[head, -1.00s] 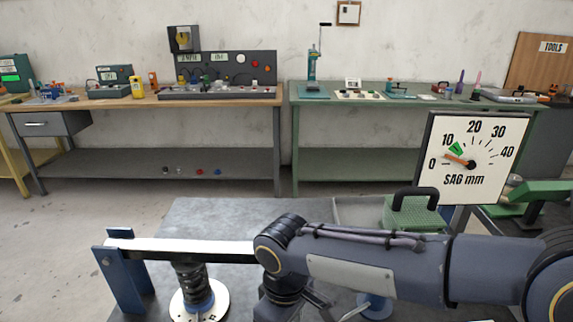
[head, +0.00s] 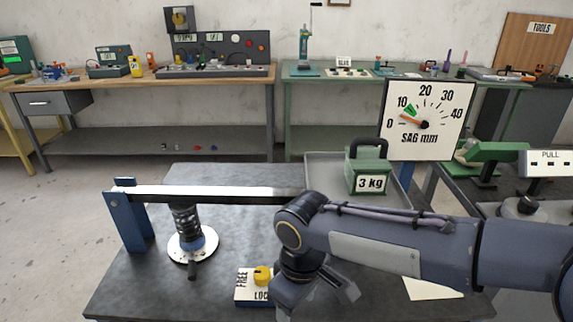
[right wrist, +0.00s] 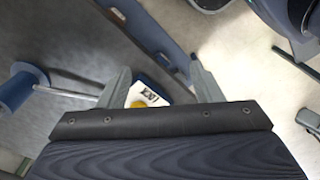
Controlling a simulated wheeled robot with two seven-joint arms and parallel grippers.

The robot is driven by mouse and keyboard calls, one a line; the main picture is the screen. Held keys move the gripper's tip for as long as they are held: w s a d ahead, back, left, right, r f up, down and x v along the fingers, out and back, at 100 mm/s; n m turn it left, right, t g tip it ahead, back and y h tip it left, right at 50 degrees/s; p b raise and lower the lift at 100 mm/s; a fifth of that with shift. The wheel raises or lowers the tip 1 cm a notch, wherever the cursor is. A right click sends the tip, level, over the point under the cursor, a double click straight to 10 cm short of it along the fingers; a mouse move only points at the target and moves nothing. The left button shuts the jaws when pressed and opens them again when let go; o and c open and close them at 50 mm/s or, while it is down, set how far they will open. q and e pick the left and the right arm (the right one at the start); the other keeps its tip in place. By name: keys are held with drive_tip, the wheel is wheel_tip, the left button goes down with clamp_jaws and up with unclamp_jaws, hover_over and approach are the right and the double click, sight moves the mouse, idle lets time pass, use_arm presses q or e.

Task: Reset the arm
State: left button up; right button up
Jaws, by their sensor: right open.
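My right arm (head: 400,245) comes in from the right over the bench in the head view. Its gripper (head: 318,292) points down and is open and empty, to the right of the FREE/LOCK block (head: 243,296) with its yellow knob (head: 263,275). In the right wrist view, the gripper (right wrist: 160,86) has its fingers apart; the yellow knob (right wrist: 138,104) is partly hidden behind the gripper body. My left gripper is out of view.
A 3 kg weight (head: 366,178) stands in a grey tray (head: 322,163). A PULL box (head: 548,162) is at the right. The bench's left front is clear.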

drive_tip(key=s+d+r+m+t+y+p, duration=0.1)
drive_tip(key=s+d+r+m+t+p, duration=0.1)
drive_tip(key=s+d+m, duration=0.4)
drive_tip(key=s+d+r+m+t+y+p, duration=0.2)
drive_tip(key=s+d+m, duration=0.4)
drive_tip(key=d, duration=0.6)
drive_tip(key=shift+d+r+t+p, duration=0.4)
drive_tip(key=shift+r+t+p, duration=0.4)
drive_tip(key=shift+r+p, duration=0.1)
